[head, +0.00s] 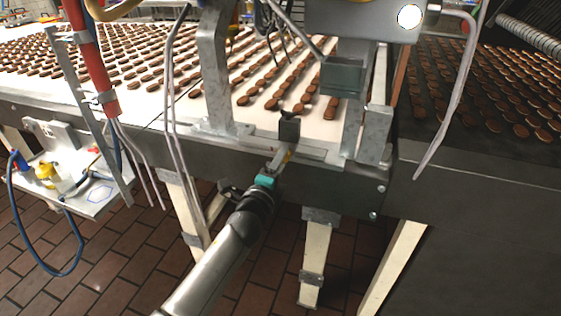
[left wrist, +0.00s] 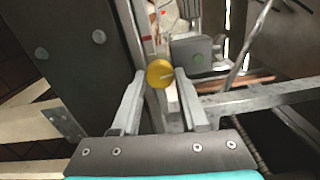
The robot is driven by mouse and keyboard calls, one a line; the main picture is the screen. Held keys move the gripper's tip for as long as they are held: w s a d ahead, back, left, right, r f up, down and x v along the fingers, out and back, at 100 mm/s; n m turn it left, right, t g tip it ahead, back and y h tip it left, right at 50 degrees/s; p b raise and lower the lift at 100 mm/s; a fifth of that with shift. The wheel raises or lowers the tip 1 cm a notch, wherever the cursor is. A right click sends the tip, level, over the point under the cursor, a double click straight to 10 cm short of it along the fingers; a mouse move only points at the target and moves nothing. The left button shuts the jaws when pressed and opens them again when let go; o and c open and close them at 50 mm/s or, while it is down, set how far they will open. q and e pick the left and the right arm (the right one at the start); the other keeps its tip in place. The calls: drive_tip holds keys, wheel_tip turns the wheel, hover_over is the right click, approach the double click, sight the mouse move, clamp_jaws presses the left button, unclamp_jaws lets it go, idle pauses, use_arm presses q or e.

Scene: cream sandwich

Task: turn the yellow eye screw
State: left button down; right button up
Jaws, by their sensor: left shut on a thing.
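The yellow eye screw (left wrist: 160,73) shows in the left wrist view as a round yellow head between my two fingertips. In the head view only a small bit of yellow (head: 288,156) shows at the end of my left gripper (head: 285,154), below a dark block on the conveyor's front edge. My left gripper is shut on the eye screw, with one finger on either side of it. The screw's shank is hidden. My right gripper is in neither view.
The conveyor (head: 150,118) carries many rows of brown biscuits behind the screw. A grey metal upright (head: 215,70) stands left of my gripper, and a machine housing (head: 350,20) hangs above right. A dark side panel (head: 480,185) lies to the right. The tiled floor (head: 110,245) is open at lower left.

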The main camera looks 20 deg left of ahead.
use_arm(q)
drive_tip(key=shift+n, duration=0.4)
drive_tip(key=shift+c, duration=2.1)
unclamp_jaws()
drive_tip(key=shift+s, duration=0.1)
drive_tip(key=s+p, duration=0.1)
drive_tip(key=s, duration=1.4)
drive_tip(key=shift+a, duration=0.3)
